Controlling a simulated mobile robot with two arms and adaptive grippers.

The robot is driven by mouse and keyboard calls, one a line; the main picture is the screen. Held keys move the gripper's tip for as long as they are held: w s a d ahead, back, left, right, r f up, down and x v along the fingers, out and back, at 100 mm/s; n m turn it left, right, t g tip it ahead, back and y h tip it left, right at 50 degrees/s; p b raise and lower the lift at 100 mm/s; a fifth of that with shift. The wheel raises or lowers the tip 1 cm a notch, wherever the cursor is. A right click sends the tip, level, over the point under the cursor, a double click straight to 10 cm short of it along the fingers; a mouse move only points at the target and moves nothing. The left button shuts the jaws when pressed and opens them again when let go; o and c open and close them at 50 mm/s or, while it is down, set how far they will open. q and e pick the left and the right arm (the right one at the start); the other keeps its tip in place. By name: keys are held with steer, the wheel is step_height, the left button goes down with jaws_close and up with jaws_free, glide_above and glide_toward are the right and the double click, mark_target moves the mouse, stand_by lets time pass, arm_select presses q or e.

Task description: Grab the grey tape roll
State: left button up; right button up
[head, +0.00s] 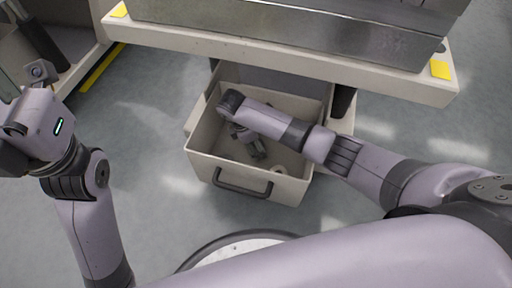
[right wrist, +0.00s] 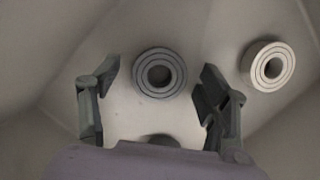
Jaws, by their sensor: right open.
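The grey tape roll (right wrist: 159,75) lies flat on the floor of an open drawer (head: 200,160), its ringed face and dark centre hole showing in the right wrist view. My right gripper (right wrist: 157,80) is open, one finger on each side of the roll, with a gap to both. In the head view the right gripper (head: 254,150) reaches down inside the drawer; I cannot make out the grey roll there. My left arm's wrist (head: 42,125) shows at the left edge, but the state of its fingers cannot be made out.
A cream-white tape roll (right wrist: 268,66) lies right of the right finger; it also shows in the head view (head: 279,170). A dark rounded shape (right wrist: 158,140) is partly hidden at the bottom. Drawer walls surround the gripper. The trolley's edge (head: 290,62) is above the drawer.

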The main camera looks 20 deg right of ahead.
steer(key=c, duration=1)
steer(key=shift+r, duration=0.15)
steer(key=shift+c, duration=0.2)
